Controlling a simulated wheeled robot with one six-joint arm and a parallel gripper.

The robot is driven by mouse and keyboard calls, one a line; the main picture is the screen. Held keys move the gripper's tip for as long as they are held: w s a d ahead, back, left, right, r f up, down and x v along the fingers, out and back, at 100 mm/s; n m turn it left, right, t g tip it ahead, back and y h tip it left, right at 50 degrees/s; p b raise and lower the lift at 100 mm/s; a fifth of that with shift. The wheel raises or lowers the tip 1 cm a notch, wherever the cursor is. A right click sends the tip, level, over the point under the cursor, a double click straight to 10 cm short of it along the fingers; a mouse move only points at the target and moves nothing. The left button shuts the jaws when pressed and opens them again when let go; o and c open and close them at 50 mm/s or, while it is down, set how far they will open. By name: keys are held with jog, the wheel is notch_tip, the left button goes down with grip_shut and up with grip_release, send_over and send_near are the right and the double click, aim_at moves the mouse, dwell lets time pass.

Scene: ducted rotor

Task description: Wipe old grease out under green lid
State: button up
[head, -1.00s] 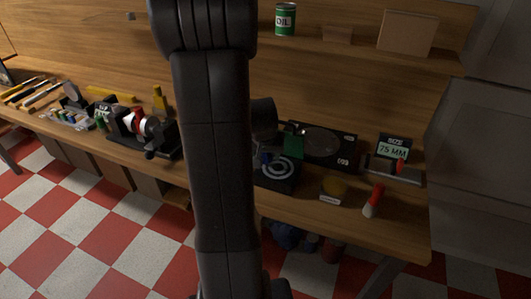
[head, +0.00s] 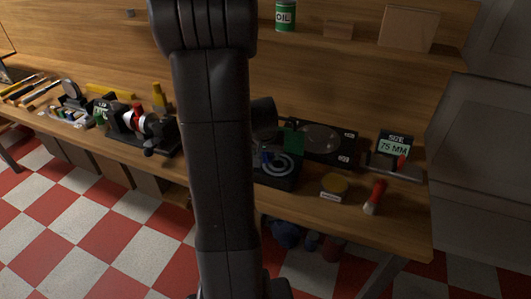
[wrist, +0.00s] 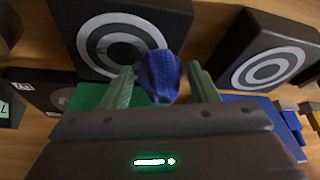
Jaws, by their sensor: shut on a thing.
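A blue wadded cloth (wrist: 160,76) sits between the two grey-green fingers of my gripper (wrist: 161,82), which is shut on it. The cloth is just in front of a black block with white and dark rings (wrist: 92,12), overlapping its lower right edge in the wrist view. The same kind of block (head: 277,178) shows right of my arm in the head view. A green lid (head: 294,142) stands raised at the back of that block. A green panel (wrist: 90,97) shows below it in the wrist view. I cannot tell whether the cloth touches the ringed face.
A second ringed block (wrist: 239,53) stands right in the wrist view, beside a blue panel (wrist: 262,103).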

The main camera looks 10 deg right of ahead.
aim_at(274, 161)
jog(key=shift+f+b, duration=0.45)
jog(key=shift+f, duration=0.1)
jog(key=shift+s+d+r+p, duration=0.1)
jog(key=shift+s+d+p, duration=0.2)
jog(key=shift+s+d, duration=0.35)
jog(key=shift+s+d+r+p, duration=0.1)
jog(key=shift+s+d+p, duration=0.2)
jog(key=shift+d, duration=0.55)
jog(key=shift+s+d+f, duration=0.1)
jog(key=shift+s+d, duration=0.6)
jog(key=shift+d, duration=0.25)
jog(key=shift+s+d+f, duration=0.1)
jog(key=shift+s+d, duration=0.55)
jog(key=shift+d, duration=0.3)
jog(key=shift+w+a+f+b, duration=0.1)
jog(key=shift+w+a+b, duration=0.15)
jog(key=shift+w+a, duration=0.4)
jog(key=shift+w+a+b, duration=0.25)
jog(key=shift+w+a, duration=0.05)
jog(key=shift+a, duration=0.55)
jog(key=shift+w+a+f+b, duration=0.1)
jog(key=shift+w+a+b, duration=0.15)
jog(key=shift+w+a, duration=0.4)
jog(key=shift+w+a+r+b, duration=0.1)
jog(key=shift+w+a+b, duration=0.2)
jog(key=shift+a, duration=0.35)
jog(key=shift+w+a+r+b, duration=0.15)
jog(key=shift+w+a, duration=0.2)
jog(key=shift+a, duration=0.3)
